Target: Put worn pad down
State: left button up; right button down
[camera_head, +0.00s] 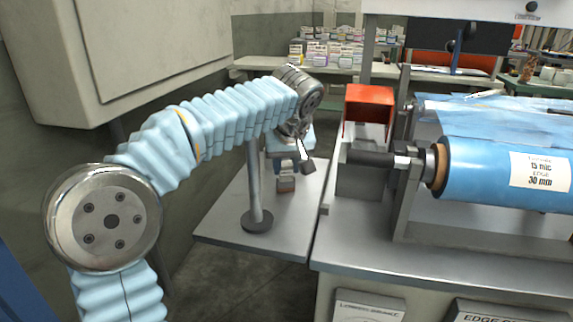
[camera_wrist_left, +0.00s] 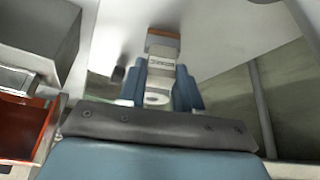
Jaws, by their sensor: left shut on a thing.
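My left gripper (camera_head: 286,172) reaches in from the left above the grey side table (camera_head: 222,224). It is shut on the worn pad (camera_head: 286,185), a small pale block with a brown end that points down. In the left wrist view the worn pad (camera_wrist_left: 162,62) sits between the two blue fingers of the left gripper (camera_wrist_left: 163,92), with its brown end away from the camera. The pad is over the tabletop; I cannot tell whether it touches it. My right gripper is not in view.
A metal post on a round foot (camera_head: 257,205) stands on the side table, left of the gripper. A red box (camera_head: 368,104) sits on the machine to the right, beside a blue film roll (camera_head: 475,168). The front of the side table is clear.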

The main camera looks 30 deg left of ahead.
pick_arm(q)
jog(key=o, duration=0.6)
jog(key=shift+f, duration=0.15)
jog(key=o, duration=0.5)
jog(key=shift+c, duration=0.2)
jog(key=shift+r, duration=0.35)
jog(key=p+v, duration=0.2)
jog(key=v, duration=0.9)
jog(key=shift+s+r, duration=0.15)
jog(key=shift+r, duration=0.15)
jog(key=shift+d, duration=0.1)
